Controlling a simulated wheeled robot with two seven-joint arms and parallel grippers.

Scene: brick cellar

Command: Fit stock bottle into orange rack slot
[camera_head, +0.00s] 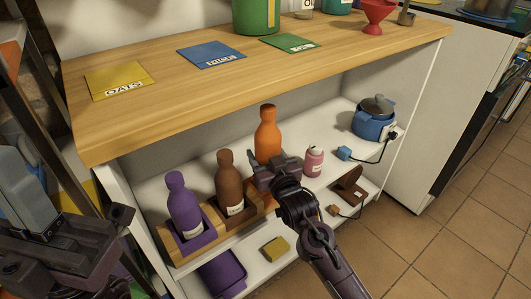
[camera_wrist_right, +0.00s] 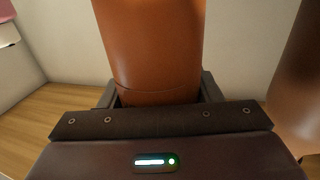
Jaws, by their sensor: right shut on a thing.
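The orange bottle (camera_head: 267,137) stands upright above the right end of the wooden rack (camera_head: 255,207) on the shelf. My right gripper (camera_head: 277,172) is shut on its lower part. In the right wrist view the orange bottle (camera_wrist_right: 155,50) sits between the two fingers. The orange slot is mostly hidden behind my right gripper, so I cannot tell whether the bottle's base is in it. A purple bottle (camera_head: 183,203) and a brown bottle (camera_head: 230,180) stand in the rack's other slots. My left gripper (camera_head: 95,240) is at the lower left, away from the rack; its jaws are unclear.
A pink bottle (camera_head: 314,162), a blue pot (camera_head: 374,122) and a blue block (camera_head: 344,153) stand to the right. A yellow sponge (camera_head: 275,248) and a purple bin (camera_head: 222,274) lie lower down. Floor is clear at right.

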